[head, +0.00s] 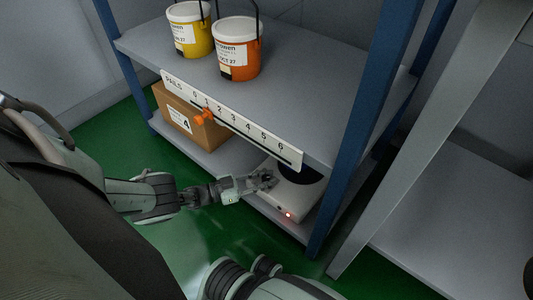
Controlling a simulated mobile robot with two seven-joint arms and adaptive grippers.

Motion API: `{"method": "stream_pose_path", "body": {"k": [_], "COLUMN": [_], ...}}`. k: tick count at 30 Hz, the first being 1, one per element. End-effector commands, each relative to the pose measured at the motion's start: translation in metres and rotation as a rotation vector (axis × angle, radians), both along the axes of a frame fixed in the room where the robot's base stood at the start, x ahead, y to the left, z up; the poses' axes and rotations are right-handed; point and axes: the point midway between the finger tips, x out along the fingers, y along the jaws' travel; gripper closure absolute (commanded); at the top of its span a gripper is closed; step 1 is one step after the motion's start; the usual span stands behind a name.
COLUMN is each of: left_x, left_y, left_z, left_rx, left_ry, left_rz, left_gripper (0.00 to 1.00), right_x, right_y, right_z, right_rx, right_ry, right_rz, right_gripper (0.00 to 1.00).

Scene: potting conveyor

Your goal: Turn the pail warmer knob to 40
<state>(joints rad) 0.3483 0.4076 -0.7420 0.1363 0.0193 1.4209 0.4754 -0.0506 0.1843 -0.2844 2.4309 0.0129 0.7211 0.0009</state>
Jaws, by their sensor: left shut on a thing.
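The pail warmer (300,203) is a pale box with a dark round top, on the lower shelf at the right end. A small red light shows on its front. My left gripper (266,180) reaches in from the left and is shut at the warmer's front left, where the knob would be. The knob itself is hidden by the fingers, and its setting cannot be read. My right gripper is not in view.
A yellow pail (190,30) and an orange pail (237,50) stand on the upper shelf (310,85). A cardboard box (190,118) sits on the lower shelf. Blue posts (365,120) frame the rack.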

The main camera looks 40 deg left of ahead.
Motion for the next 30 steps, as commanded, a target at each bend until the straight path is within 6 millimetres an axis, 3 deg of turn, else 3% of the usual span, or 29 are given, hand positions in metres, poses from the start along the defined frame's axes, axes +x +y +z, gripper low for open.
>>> {"method": "stream_pose_path", "body": {"k": [5,6,12,23,30], "left_x": [0.001,0.001,0.0,-0.006,-0.04], "left_y": [0.003,0.003,0.002,0.004,0.03], "left_z": [0.002,0.002,0.001,0.0,0.0], "left_rx": [0.0,0.0,0.0,-0.001,0.001], "left_ry": [-0.003,-0.003,-0.002,-0.001,0.002], "left_rz": [0.005,0.005,0.003,0.001,0.002], "left_gripper": [1.0,0.77,0.55,0.55,0.55], "right_x": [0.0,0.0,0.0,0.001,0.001], "right_y": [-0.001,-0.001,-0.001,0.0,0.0], "right_z": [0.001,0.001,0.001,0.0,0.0], "right_rx": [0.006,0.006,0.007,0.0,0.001], "right_ry": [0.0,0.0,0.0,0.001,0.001], "right_rz": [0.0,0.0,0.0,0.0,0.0], "right_gripper": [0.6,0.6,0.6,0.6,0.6]}}
